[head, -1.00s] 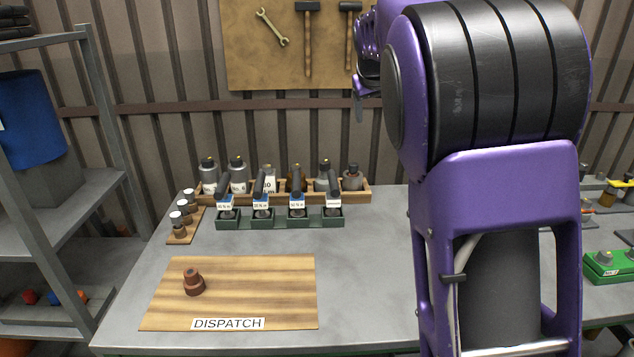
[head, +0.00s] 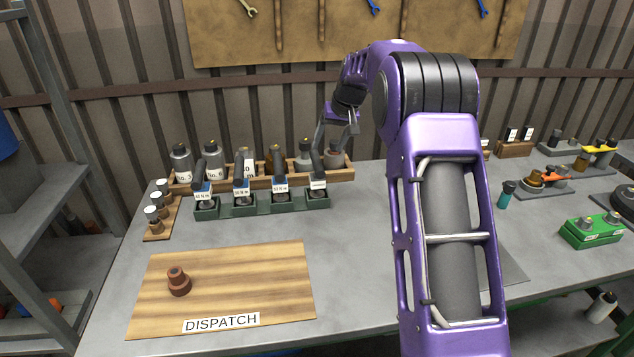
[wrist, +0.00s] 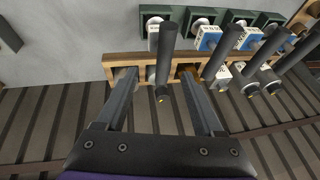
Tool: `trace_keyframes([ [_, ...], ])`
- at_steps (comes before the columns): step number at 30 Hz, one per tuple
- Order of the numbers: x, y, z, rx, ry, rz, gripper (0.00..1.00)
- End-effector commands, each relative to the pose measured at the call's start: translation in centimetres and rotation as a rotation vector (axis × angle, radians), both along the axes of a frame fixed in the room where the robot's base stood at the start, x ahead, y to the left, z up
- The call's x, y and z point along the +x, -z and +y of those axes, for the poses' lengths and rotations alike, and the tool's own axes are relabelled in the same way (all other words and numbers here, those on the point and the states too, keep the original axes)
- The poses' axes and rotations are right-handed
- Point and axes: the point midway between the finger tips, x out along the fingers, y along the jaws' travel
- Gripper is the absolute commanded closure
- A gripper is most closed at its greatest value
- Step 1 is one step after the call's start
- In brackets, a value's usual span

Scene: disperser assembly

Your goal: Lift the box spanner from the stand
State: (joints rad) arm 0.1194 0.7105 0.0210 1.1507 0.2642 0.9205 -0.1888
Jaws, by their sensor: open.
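A wooden stand (head: 347,175) at the back of the bench holds a row of upright grey and brown pieces, some with yellow tops. I cannot tell for sure which one is the box spanner. In front of it, a green holder (head: 262,208) carries several black-handled tools with labels. My gripper (head: 338,124) hangs over the right end of the wooden stand. In the wrist view my gripper (wrist: 160,88) is open and empty. A black handle (wrist: 166,55) and a yellow-tipped piece show between its fingers, with the wooden stand (wrist: 90,72) beyond. I see no contact.
A wooden dispatch board (head: 240,275) with a brown stepped part (head: 179,283) lies at the front left. A small wooden rack (head: 162,222) stands left of the green holder. A green box (head: 592,231) and other parts sit at the right.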

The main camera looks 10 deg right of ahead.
Motion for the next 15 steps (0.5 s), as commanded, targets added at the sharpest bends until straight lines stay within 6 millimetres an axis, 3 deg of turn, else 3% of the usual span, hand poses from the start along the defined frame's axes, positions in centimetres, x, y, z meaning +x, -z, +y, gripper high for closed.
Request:
trace_keyframes([
  [3,0.8,1.7,0.4,0.0,-0.001,0.0,0.31],
  [10,1.4,3.0,0.7,-0.001,0.0,-0.001,0.31],
  [15,2.4,5.2,1.8,-0.002,-0.002,0.002,0.31],
])
